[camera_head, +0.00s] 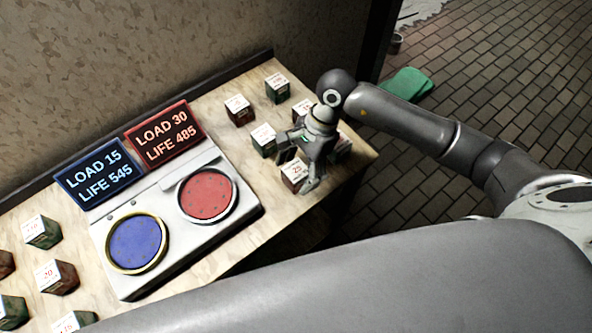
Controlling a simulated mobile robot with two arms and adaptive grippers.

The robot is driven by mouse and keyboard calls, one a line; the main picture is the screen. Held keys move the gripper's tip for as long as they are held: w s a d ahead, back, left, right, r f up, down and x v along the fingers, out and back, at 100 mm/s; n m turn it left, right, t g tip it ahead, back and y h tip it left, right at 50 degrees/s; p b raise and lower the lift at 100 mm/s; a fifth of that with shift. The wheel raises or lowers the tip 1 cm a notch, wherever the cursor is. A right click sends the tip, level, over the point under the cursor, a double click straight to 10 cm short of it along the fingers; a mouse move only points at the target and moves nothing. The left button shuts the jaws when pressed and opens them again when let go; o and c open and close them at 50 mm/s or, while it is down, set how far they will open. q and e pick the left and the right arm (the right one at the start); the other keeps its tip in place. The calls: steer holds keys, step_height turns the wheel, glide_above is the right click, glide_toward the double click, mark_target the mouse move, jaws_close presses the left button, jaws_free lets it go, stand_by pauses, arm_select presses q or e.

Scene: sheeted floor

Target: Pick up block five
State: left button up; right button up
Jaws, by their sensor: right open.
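Several small dark red and dark green blocks with white printed tops stand on the wooden table; which is block five I cannot tell. My right gripper (298,168) is open over the table's right end, pointing down. A red block (291,182) with a white top that seems to read 25 sits at its fingers, partly covered by them. I cannot tell whether they touch it. A green block (264,145) stands just left of the gripper. Another block (341,152) shows behind it at right, partly hidden. My left gripper is not in view.
A red block (239,114) and a green block (277,94) stand farther back. A pale device with a blue disc (137,244) and a red disc (207,195) fills mid-table, below two LOAD/LIFE displays. More blocks, including one marked 20 (57,280), stand at left.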

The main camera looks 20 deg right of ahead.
steer(key=shift+s+a+f, duration=0.15)
steer(key=shift+a+f, duration=0.1)
steer(key=shift+f, duration=0.2)
steer(key=shift+a+f, duration=0.1)
steer(key=shift+f, duration=0.25)
steer(key=shift+c, duration=0.3)
steer(key=c, duration=1.4)
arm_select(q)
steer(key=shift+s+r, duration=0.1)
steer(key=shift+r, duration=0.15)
arm_select(e)
steer(key=shift+o, duration=0.2)
steer(key=shift+r, duration=0.1)
